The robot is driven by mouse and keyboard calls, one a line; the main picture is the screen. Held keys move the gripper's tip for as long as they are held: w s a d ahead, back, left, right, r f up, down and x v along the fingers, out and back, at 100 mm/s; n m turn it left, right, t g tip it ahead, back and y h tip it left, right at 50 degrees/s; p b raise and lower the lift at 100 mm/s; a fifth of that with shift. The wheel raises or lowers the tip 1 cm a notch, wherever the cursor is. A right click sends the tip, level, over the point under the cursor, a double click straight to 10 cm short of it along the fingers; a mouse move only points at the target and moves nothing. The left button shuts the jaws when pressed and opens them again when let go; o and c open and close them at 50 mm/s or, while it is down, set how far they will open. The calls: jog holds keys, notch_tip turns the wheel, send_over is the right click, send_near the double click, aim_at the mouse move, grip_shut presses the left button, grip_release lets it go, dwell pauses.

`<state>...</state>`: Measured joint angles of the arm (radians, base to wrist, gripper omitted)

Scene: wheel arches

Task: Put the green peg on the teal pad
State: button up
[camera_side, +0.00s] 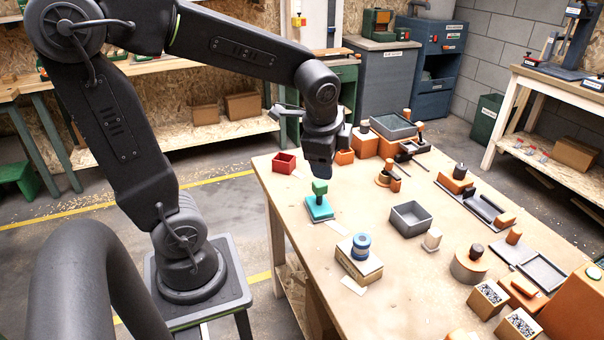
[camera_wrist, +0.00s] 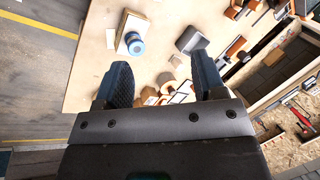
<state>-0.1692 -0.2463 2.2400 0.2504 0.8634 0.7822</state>
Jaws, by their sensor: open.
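The green peg (camera_side: 320,187), with a block-like top, shows in the side view directly over the teal pad (camera_side: 321,212). It looks upright with its lower end on the pad, though the contact is too small to be sure of. My gripper (camera_side: 322,175) is just above and behind the peg, pointing down. In the wrist view my gripper (camera_wrist: 162,82) has its two dark fingers wide apart with nothing held between them. The peg and the pad do not show in the wrist view.
A box with a blue spool (camera_side: 361,246) stands nearer the camera. A red bin (camera_side: 284,163) lies left of my gripper, and a grey tray (camera_side: 410,217) lies to the right. Several orange fixtures fill the table's right side. The front left table surface is mostly clear.

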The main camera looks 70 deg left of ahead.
jog(key=s+d+r+n+t+h, duration=0.2)
jog(key=s+d+r+n, duration=0.1)
jog(key=s+d+n, duration=0.5)
jog(key=shift+s+d+r+n+t+h, duration=0.15)
jog(key=shift+s+d+n+t+h, duration=0.2)
jog(key=shift+s, duration=0.3)
jog(key=shift+a, duration=0.1)
dwell(0.4)
